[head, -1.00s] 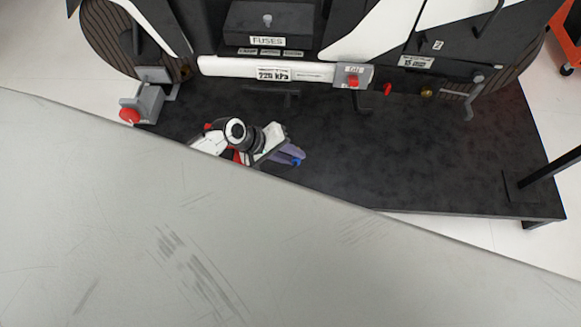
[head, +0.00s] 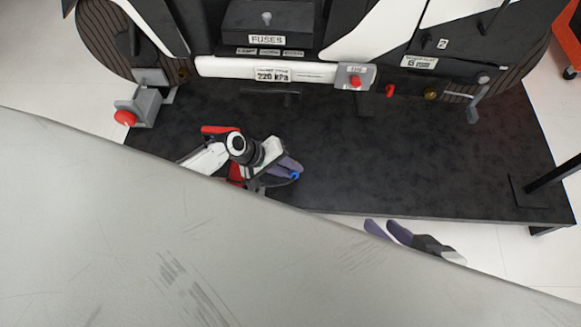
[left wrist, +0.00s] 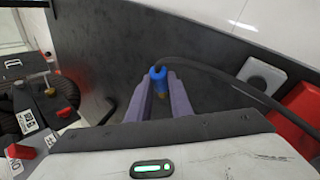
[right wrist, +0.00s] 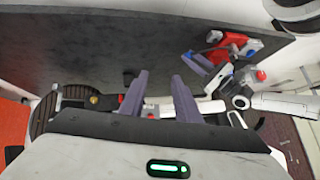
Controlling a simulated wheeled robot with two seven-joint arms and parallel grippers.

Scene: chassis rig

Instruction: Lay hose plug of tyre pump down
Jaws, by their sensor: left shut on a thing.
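My left gripper (head: 292,170) is shut on the blue hose plug (head: 295,175) over the front part of the dark bench top. In the left wrist view the plug (left wrist: 158,78) sits between the purple fingertips, with a dark hose (left wrist: 215,75) running off to the right. The red tyre pump (head: 220,130) is partly hidden behind my left arm; red parts of it also show in the left wrist view (left wrist: 302,108). My right gripper (head: 385,230) is open and empty, just off the bench's front edge; its spread fingers show in the right wrist view (right wrist: 160,95).
The dark bench top (head: 400,160) is clear in its middle and right. The chassis with the fuse box (head: 266,25) and a white bar stands along the back. A grey block with a red knob (head: 125,118) is at the left edge. A black post (head: 555,172) stands at the right.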

